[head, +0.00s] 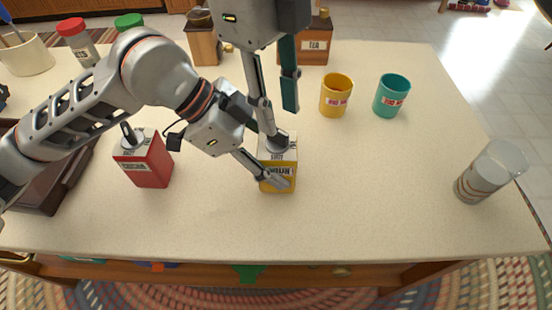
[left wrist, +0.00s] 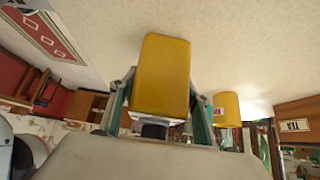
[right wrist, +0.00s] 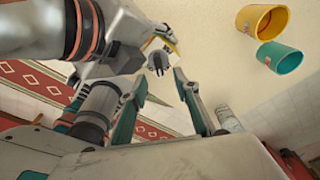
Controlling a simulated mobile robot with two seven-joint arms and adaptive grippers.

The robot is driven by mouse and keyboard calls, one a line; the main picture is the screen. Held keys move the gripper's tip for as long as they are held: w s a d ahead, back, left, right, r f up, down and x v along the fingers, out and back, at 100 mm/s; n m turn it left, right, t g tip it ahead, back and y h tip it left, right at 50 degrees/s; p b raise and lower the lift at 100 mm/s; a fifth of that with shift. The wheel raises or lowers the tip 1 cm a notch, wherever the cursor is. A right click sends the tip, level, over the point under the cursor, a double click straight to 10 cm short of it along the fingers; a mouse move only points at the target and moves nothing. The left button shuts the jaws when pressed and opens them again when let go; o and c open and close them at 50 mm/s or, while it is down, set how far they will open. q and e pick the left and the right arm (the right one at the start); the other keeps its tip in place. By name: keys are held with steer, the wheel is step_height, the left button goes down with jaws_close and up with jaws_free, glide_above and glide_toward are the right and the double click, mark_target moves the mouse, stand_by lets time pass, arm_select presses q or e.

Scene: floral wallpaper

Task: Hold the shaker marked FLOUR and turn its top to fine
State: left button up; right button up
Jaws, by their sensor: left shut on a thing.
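A shaker (head: 278,181) with a yellow body, pale upper part and dark grey top stands upright near the table's middle. Its label is too small to read surely. My left gripper (head: 271,160) is shut on it, one finger across the front. In the left wrist view the yellow body (left wrist: 162,75) sits between both fingers. My right gripper (head: 279,118) points down from above, its fingers apart, just over the shaker's top. In the right wrist view the grey top (right wrist: 158,63) shows just beyond the open fingertips; I cannot tell whether they touch it.
A red shaker (head: 148,160) with a grey top stands left, under my left arm. A yellow cup (head: 336,97) and a teal cup (head: 391,96) stand behind right. A clear glass (head: 490,172) stands far right. A wooden tea box (head: 313,45) is at the back. The front right table is clear.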

mark_target(277, 138)
steer(key=shift+f, duration=2.4)
jaws_close()
steer(key=n+t, duration=0.1)
steer(key=n, duration=0.5)
steer(key=shift+n, duration=0.3)
steer(key=shift+c, duration=2.1)
jaws_free()
steer(key=o, duration=0.4)
steer(key=shift+c, duration=0.2)
